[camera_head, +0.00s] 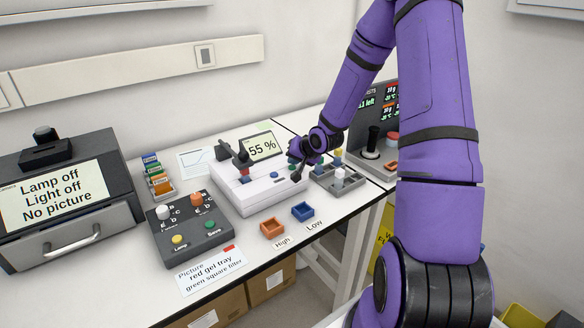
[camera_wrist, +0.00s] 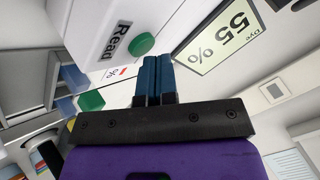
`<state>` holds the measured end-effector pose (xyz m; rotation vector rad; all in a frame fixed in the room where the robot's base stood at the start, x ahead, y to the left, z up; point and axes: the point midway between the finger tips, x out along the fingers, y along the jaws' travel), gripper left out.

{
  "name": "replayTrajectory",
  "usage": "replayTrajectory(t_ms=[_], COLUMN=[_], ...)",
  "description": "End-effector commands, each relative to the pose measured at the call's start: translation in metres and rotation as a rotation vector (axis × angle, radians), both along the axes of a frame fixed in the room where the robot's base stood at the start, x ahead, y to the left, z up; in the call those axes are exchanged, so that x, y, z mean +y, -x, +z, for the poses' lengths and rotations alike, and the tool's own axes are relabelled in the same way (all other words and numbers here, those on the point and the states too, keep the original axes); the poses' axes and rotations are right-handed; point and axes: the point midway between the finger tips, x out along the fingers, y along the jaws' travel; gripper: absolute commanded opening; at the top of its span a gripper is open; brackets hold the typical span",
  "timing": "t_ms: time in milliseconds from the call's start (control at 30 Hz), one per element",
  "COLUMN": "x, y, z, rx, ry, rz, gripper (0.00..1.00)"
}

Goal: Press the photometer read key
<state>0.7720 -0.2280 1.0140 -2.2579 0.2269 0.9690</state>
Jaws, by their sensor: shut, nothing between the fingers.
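The photometer (camera_head: 251,198) is a white box on the bench with a screen (camera_head: 262,146) reading 55 %. The screen also shows upside down in the wrist view (camera_wrist: 218,42). The read key (camera_wrist: 141,44) is a round green button beside the label "Read" (camera_wrist: 116,40) on the white housing. My gripper (camera_wrist: 159,60) is shut and empty, its blue fingertips just beside the green key in the wrist view. I cannot tell how far above the housing the tips are. In the head view my gripper (camera_head: 296,177) is at the photometer's right end, partly hiding it.
A dark control box (camera_head: 189,238) with several knobs stands left of the photometer. An orange tray (camera_head: 272,228) and a blue tray (camera_head: 302,211) lie in front of it. A grey rack (camera_head: 325,184) stands close on the right. A dark imager (camera_head: 62,200) is at far left.

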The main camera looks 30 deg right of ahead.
Motion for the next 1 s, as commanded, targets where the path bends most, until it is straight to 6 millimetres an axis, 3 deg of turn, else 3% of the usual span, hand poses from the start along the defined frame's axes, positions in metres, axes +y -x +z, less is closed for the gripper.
replayTrajectory(t_ms=[567,1000], x=[0.0,-0.001], y=[0.0,0.0], z=[0.012,0.049], rx=[-0.001,-0.004], ry=[0.0,0.0], rz=[0.0,-0.001], gripper=[0.0,0.0])
